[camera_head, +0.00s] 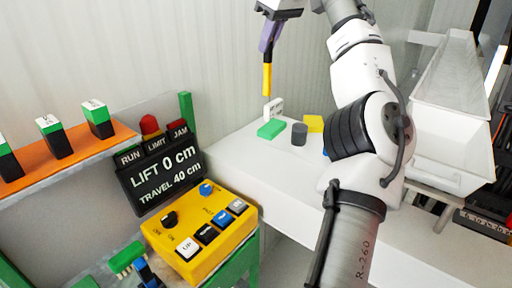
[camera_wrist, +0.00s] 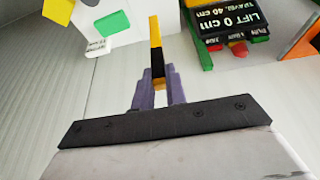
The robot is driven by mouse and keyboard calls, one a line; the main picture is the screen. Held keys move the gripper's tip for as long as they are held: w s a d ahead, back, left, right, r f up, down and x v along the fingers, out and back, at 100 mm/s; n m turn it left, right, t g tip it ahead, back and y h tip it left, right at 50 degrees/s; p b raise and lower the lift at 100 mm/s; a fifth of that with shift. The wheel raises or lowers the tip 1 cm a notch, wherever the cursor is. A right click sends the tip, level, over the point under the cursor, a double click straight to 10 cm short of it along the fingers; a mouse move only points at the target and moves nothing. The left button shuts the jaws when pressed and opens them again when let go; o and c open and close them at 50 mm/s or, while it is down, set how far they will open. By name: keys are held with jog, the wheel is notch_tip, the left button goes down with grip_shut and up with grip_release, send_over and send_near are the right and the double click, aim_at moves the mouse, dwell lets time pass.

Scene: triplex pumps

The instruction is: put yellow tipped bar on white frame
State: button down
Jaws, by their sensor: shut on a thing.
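The yellow tipped bar (camera_head: 267,79) hangs upright from my gripper (camera_head: 268,48) in the head view, its yellow end down. In the wrist view the bar (camera_wrist: 155,34) shows yellow with a black section, held between the purple fingers of my gripper (camera_wrist: 158,80). A small white upright piece (camera_head: 273,107), which looks like the white frame, stands on the white table below the bar. A green block (camera_head: 271,129) is right in front of it. The bar's tip is above the white piece and apart from it. In the wrist view the white piece (camera_wrist: 96,45) is small and washed out.
A dark grey cylinder (camera_head: 299,134) and a yellow block (camera_head: 314,123) stand right of the green block on the white table (camera_head: 235,150). My arm hides part of the table. A yellow control box (camera_head: 205,235) and a black display (camera_head: 160,178) stand at the left.

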notch_tip(320, 180, down, 20)
jog(key=b, duration=0.1)
jog(key=shift+w+b, duration=0.2)
jog(key=shift+b, duration=0.2)
jog(key=shift+f, duration=0.15)
jog(key=c, duration=1.4)
grip_release()
jog(key=shift+c, duration=0.2)
jog(key=b+v, duration=0.1)
jog(key=v, duration=1.1)
jog(key=shift+r, duration=0.25)
jog(key=shift+a, duration=0.1)
